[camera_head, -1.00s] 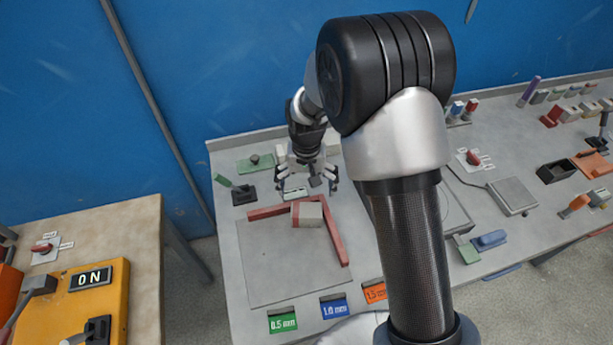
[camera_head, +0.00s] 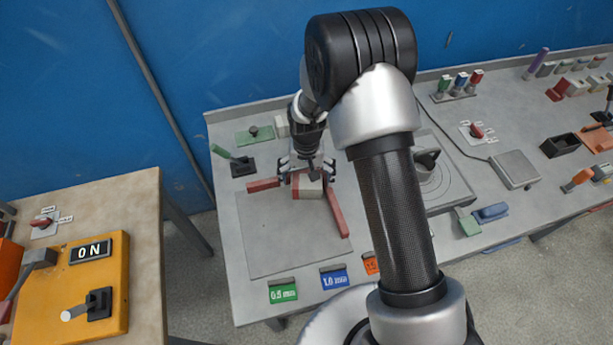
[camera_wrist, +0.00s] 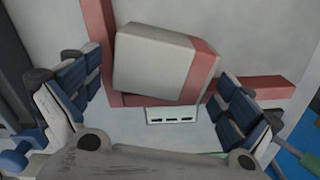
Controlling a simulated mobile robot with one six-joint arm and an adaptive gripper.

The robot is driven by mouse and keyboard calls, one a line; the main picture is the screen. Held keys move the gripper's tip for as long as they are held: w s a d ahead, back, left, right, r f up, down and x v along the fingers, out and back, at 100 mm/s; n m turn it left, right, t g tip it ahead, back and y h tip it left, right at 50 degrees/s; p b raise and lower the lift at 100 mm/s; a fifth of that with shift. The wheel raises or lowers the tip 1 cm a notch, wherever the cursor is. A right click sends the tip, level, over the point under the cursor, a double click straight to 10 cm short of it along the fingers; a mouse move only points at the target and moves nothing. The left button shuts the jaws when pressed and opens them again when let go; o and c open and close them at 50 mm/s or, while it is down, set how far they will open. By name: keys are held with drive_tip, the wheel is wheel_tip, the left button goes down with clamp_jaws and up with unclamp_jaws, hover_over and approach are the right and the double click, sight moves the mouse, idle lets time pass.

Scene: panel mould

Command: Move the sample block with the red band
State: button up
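The sample block (camera_head: 309,188) is a pale grey box with a red band (camera_wrist: 199,72) at one end. It lies on the grey plate (camera_head: 277,240), in the corner of the red L-shaped fence (camera_head: 335,213). In the wrist view the block (camera_wrist: 152,60) appears slightly tilted against the fence. My gripper (camera_head: 306,176) is over the block, pointing down. In the wrist view its blue-padded fingers (camera_wrist: 160,92) are wide apart, on either side of the block, with gaps between pads and block.
Green, blue and orange thickness labels (camera_head: 334,278) line the table's front edge. A green-handled lever (camera_head: 236,161) stands left of the fence. A round turntable (camera_head: 441,183) is to the right. A second table with a yellow control box (camera_head: 85,300) is at left.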

drive_tip(key=c, duration=1.3)
drive_tip(key=shift+w+d+r, duration=0.1)
drive_tip(key=shift+w+r, duration=0.05)
drive_tip(key=shift+w, duration=0.5)
drive_tip(key=shift+w+d, duration=0.1)
drive_tip(key=shift+w, duration=0.3)
drive_tip(key=shift+w+d, duration=0.1)
drive_tip(key=shift+w, duration=0.25)
drive_tip(key=o, duration=0.9)
drive_tip(key=shift+o, duration=1.2)
drive_tip(key=shift+d, duration=0.2)
drive_tip(key=shift+o, duration=1.2)
drive_tip(key=shift+s, duration=0.1)
